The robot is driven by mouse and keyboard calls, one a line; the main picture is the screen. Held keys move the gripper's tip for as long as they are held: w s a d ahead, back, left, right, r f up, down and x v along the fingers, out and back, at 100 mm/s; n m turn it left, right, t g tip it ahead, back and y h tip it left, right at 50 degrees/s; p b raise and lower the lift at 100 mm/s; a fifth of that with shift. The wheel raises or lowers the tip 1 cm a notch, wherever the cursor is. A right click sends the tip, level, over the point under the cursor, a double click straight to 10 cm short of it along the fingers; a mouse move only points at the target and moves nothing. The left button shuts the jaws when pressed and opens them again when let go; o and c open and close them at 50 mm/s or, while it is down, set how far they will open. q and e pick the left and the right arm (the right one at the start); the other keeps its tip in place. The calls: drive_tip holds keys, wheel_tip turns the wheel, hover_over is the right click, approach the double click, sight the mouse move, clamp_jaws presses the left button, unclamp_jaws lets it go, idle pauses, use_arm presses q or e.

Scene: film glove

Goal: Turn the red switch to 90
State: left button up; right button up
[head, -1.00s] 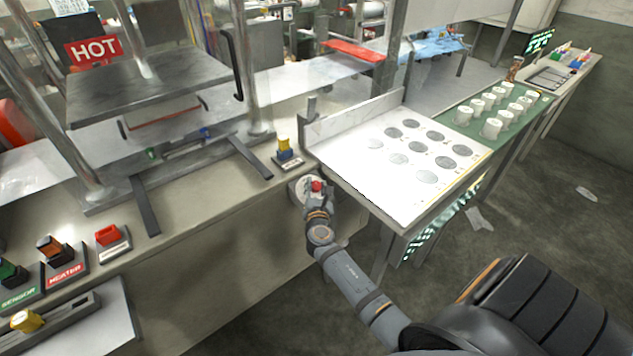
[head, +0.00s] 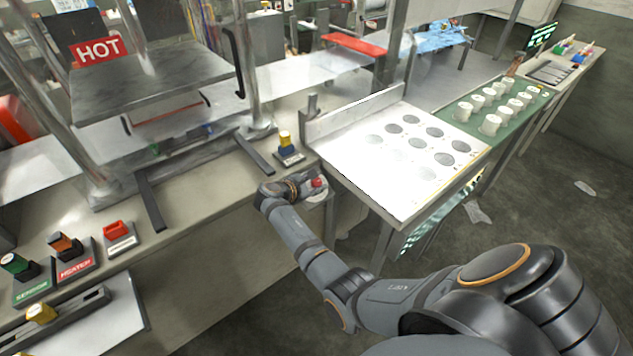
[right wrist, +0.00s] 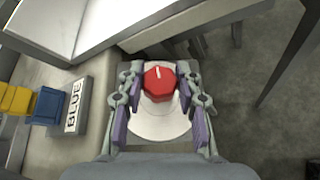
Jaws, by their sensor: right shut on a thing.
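The red switch (head: 317,183) is a small faceted red knob on a round pale dial at the front edge of the bench. In the right wrist view the red switch (right wrist: 160,84) has a white pointer mark on top, near its far side. My right gripper (head: 304,187) is at the knob, coming in from the left of it. In the right wrist view its two fingers (right wrist: 159,98) stand on either side of the knob, shut on it. Part of the dial (right wrist: 160,121) shows below the knob; its markings cannot be read. My left gripper is not in view.
A yellow and blue switch marked BLUE (right wrist: 74,105) stands close by on the bench. A white table with round pads (head: 400,165) adjoins on the right. Green, orange and red switches (head: 119,231) stand at the left, below the hot press (head: 150,85).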

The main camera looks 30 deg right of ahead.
drive_tip(key=shift+m+g, duration=0.8)
drive_tip(key=shift+y, duration=0.3)
drive_tip(key=o, duration=1.2)
drive_tip(key=shift+d, duration=0.1)
drive_tip(key=v, duration=0.7)
drive_tip(key=shift+a+r, duration=0.15)
drive_tip(key=shift+a, duration=0.15)
